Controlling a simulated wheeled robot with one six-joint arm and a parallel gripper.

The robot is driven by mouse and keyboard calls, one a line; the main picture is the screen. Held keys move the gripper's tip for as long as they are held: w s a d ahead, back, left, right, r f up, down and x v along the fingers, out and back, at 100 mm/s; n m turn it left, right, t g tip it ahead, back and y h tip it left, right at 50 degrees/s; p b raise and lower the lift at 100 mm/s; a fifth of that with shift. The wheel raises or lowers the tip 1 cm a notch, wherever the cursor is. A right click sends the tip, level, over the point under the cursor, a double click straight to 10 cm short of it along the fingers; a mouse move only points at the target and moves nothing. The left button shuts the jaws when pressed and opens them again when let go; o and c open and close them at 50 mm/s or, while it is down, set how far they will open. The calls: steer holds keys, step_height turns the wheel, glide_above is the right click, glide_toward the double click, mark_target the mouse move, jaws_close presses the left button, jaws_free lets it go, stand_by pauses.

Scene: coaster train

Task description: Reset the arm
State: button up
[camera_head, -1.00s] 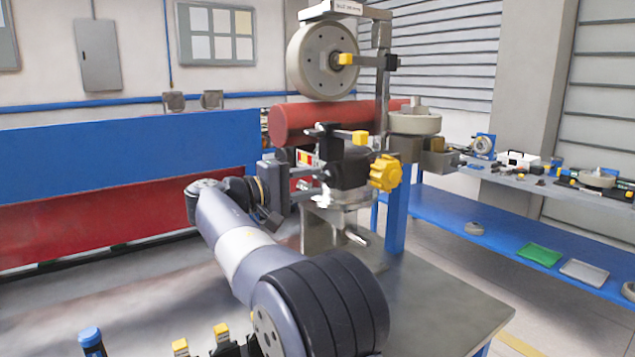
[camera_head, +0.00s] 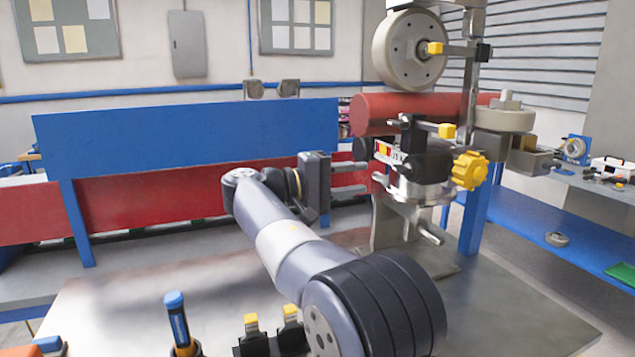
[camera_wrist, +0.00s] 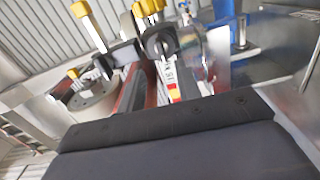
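My gripper (camera_head: 366,179) is left of the metal fixture in the head view. Its two grey fingers point right toward the fixture, with a clear gap between them and nothing in it. The arm reaches up from the lower right, bent at the elbow. The fixture has a black clamp body (camera_head: 420,164), a yellow knob (camera_head: 469,170) and a small label with red and yellow marks.
A grey wheel (camera_head: 408,52) and a red cylinder (camera_head: 415,113) are above and behind the fixture. A blue-handled tool (camera_head: 176,318) and yellow-topped pieces (camera_head: 290,314) stand at the front of the grey table (camera_head: 110,310). A blue and red barrier (camera_head: 200,135) runs behind.

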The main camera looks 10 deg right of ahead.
mark_target(401, 172)
steer(key=d, duration=0.3)
steer(key=w+d, duration=0.1)
steer(key=d, duration=0.3)
steer(key=w+d, duration=0.1)
steer(key=d, duration=0.2)
steer(key=shift+d, duration=0.15)
steer(key=shift+p, duration=0.3)
